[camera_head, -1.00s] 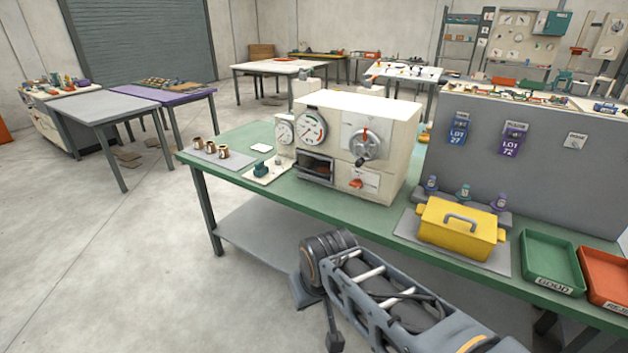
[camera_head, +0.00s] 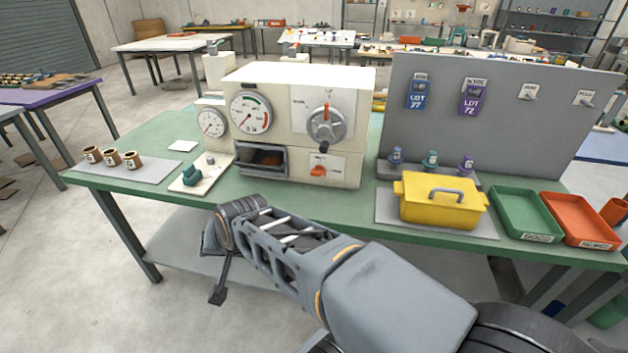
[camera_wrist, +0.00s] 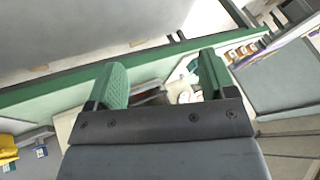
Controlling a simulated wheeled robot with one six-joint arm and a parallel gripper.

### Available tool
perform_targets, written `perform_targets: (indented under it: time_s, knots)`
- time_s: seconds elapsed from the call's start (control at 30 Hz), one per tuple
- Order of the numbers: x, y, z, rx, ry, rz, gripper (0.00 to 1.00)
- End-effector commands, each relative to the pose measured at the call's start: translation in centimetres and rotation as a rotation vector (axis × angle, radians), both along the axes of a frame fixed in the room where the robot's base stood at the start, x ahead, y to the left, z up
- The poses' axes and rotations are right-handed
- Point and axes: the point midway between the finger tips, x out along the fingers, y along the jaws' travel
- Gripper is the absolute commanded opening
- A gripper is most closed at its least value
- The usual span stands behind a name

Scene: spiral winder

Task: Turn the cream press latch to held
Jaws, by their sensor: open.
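The cream press (camera_head: 300,128) stands on the green bench, with two gauges, a grey dial (camera_head: 327,126) under a red pointer, and an open dark slot. A small orange-red lever (camera_head: 318,170) sits on a plate low at its front right. I cannot tell for sure which of these is the latch, and the labels are too small to read. My gripper (camera_wrist: 163,84) is open, its two green fingers apart with nothing held between them. In the wrist view the press and its small parts lie beyond the fingers, not touching them. In the head view my arm is in front of the bench.
Several brown cups (camera_head: 112,157) stand on a grey mat at the left. A yellow lidded box (camera_head: 440,203), a green tray (camera_head: 526,214) and an orange tray (camera_head: 578,219) are on the right. A grey panel (camera_head: 480,115) rises behind them. Open floor lies at the left.

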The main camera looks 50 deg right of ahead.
Motion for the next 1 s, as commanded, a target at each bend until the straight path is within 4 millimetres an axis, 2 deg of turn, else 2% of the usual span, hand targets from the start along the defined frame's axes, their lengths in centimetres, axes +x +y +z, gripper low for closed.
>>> perform_targets:
  time_s: [0.03,0.17,0.2,0.3,0.43,0.5,0.6,0.7,0.87,1.0]
  knots:
    - [1.8,-1.1,-2.7,0.108,-0.077,-0.176,0.79]
    - [6.1,-5.2,-4.2,0.485,-0.336,-0.690,0.79]
    - [7.1,-6.9,-4.5,0.609,-0.420,-0.836,0.79]
    - [8.5,-11.5,-5.2,0.920,-0.644,-1.161,0.79]
    - [8.4,-17.4,-6.0,1.307,-0.941,-1.461,0.79]
    - [7.7,-20.2,-6.5,1.489,-1.095,-1.561,0.79]
    - [6.5,-23.3,-6.9,1.708,-1.289,-1.637,0.79]
    - [5.2,-25.4,-7.3,1.871,-1.439,-1.661,0.79]
    - [4.2,-27.3,-7.4,2.010,-1.575,-1.654,0.79]
    - [4.7,-28.9,-7.4,2.043,-1.607,-1.651,0.79]
